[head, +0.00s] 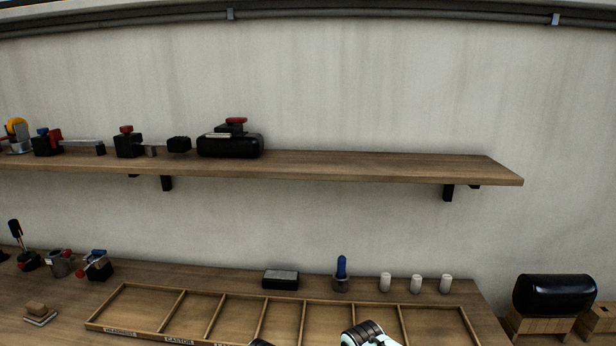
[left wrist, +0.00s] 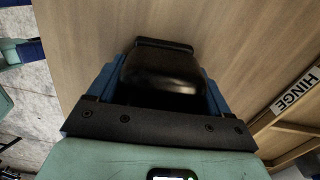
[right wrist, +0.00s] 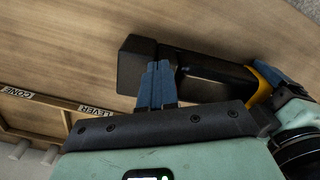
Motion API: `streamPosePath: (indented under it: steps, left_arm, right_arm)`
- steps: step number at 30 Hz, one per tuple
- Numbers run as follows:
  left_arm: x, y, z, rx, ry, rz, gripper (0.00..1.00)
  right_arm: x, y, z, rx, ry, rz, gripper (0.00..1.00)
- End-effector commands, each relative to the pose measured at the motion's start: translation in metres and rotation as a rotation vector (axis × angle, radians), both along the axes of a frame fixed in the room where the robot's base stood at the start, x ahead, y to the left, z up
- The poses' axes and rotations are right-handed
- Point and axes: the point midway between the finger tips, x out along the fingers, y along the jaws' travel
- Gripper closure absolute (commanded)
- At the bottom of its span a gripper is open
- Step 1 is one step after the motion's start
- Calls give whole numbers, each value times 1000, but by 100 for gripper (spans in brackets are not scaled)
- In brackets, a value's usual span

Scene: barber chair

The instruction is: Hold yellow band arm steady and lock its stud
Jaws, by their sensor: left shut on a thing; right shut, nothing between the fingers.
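In the left wrist view, my left gripper (left wrist: 158,85) is shut on a smooth black part (left wrist: 165,72), with a blue finger on either side. In the right wrist view, a black arm with a yellow band (right wrist: 264,82) lies over the table, with a blocky black end (right wrist: 136,64). A teal and black piece of my other arm stands at its banded end. My right gripper (right wrist: 158,72) is shut and empty, its blue fingertips together against or just in front of the black arm. I cannot make out the stud. The head view shows neither gripper's fingertips.
A wooden divided tray (head: 285,301) with labelled compartments lies on the bench. A dark block (head: 281,279), a blue-topped tool (head: 341,272) and white cylinders (head: 416,284) stand behind it. A wall shelf (head: 350,165) holds several black parts. A black roll (head: 553,294) is at the right.

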Motion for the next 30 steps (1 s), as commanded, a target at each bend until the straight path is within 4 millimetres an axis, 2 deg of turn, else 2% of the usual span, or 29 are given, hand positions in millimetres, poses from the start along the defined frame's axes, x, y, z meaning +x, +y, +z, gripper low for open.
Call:
streamPosePath:
  steps: [10, 19, 30]
  left_arm:
    - [-3, -2, -2, 3, 9, -14, 80]
    - [-3, -2, -2, 2, 10, -11, 80]
    - [-3, -1, -2, 1, 9, -5, 80]
  right_arm:
    - [1, 4, 3, 9, -12, 4, 100]
    - [-6, 0, 4, 6, -9, 3, 100]
    - [-6, -1, 45, 6, -7, 1, 100]
